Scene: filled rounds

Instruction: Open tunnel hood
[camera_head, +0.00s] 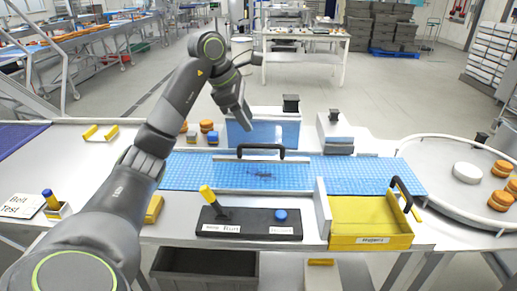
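The tunnel hood (224,159) stands across the blue belt at the middle of the bench, with a pale edge and a black arched handle (262,147) on it. I cannot tell clearly where its see-through part ends, but it looks lowered over the belt. A small dark mark shows on the belt below the handle. My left gripper (243,121) points down just behind and above the handle, apart from it as far as I can see. Its fingers look close together, but their gap is not visible. My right gripper is out of view.
A lever panel (250,230) with a yellow-topped lever and blue button lies in front. A yellow tray (368,217) with a black handle is right of it. A round table (425,165) holds orange rounds. A blue-fronted box (285,133) stands behind the belt.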

